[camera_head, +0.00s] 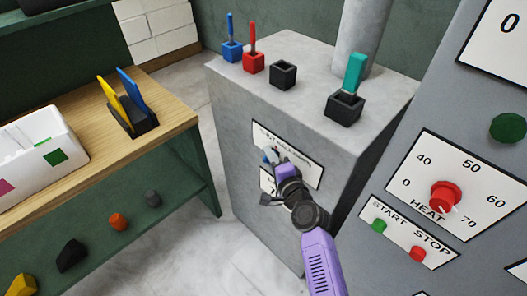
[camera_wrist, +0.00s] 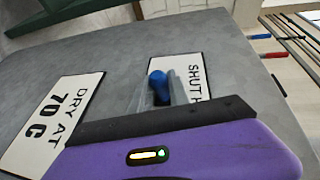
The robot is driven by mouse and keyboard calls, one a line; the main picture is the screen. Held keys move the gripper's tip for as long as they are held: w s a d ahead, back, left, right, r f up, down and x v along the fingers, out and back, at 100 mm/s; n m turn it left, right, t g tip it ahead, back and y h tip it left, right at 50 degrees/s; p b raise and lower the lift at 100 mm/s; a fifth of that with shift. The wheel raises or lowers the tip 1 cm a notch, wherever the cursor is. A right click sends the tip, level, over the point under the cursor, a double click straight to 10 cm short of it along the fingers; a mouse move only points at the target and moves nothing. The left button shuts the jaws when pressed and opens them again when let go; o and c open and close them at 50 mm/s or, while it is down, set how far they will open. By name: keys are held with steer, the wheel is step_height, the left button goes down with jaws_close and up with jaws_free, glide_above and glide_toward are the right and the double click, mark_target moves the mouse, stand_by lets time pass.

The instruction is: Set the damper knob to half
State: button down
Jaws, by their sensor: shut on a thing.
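The blue damper knob (camera_wrist: 158,80) is on the front face of a grey block (camera_head: 235,150), by a white plate (camera_wrist: 207,75) on which "SHUT" and part of an "H" can be read. My gripper (camera_wrist: 165,88) is shut on the knob, with its pale fingers on either side of it. My gripper hides part of the plate, so the knob's exact setting cannot be told.
A plate (camera_wrist: 55,120) reads "DRY AT 70 C". On the block stand small holders with blue (camera_head: 232,50), red (camera_head: 253,60) and teal (camera_head: 354,72) tools, and an empty black holder (camera_head: 283,74). A panel with a red HEAT dial (camera_head: 445,195) is at right, a wooden bench (camera_head: 165,95) at left.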

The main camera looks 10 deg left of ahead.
steer(key=shift+s+d, duration=0.95)
steer(key=shift+d, duration=0.25)
steer(key=c, duration=1.3)
jaws_free()
steer(key=shift+o, duration=0.2)
steer(key=v, duration=0.7)
steer(key=shift+s+d, duration=0.15)
steer(key=shift+s, duration=0.2)
